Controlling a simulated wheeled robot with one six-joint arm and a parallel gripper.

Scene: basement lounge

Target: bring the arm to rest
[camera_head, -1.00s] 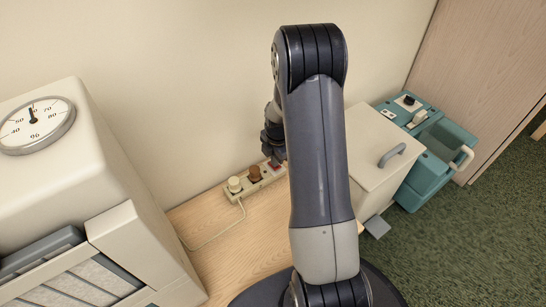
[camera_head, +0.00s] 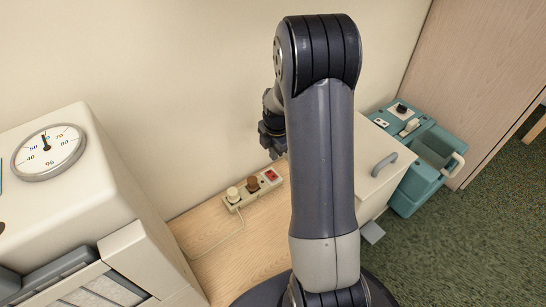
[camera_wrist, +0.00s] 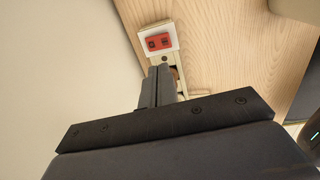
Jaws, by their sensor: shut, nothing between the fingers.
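My gripper (camera_wrist: 158,82) is shut and empty in the wrist view, its fingers together. They point toward the power strip (camera_wrist: 158,42) and cover part of it. In the head view my gripper (camera_head: 272,148) is partly hidden behind my upright arm, above and apart from the power strip (camera_head: 251,188). The strip lies on the wooden surface by the wall, with a red switch (camera_head: 271,175) at its right end, a brown plug (camera_head: 252,184) in the middle and a cream plug (camera_head: 233,194) at the left. The red switch (camera_wrist: 158,41) also shows in the wrist view.
A cream appliance with a round dial (camera_head: 48,152) stands at the left. A cream bin with a grey handle (camera_head: 384,160) and a teal bucket unit (camera_head: 428,155) stand at the right. The wall is close behind my arm. Green carpet (camera_head: 470,240) is clear at the right.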

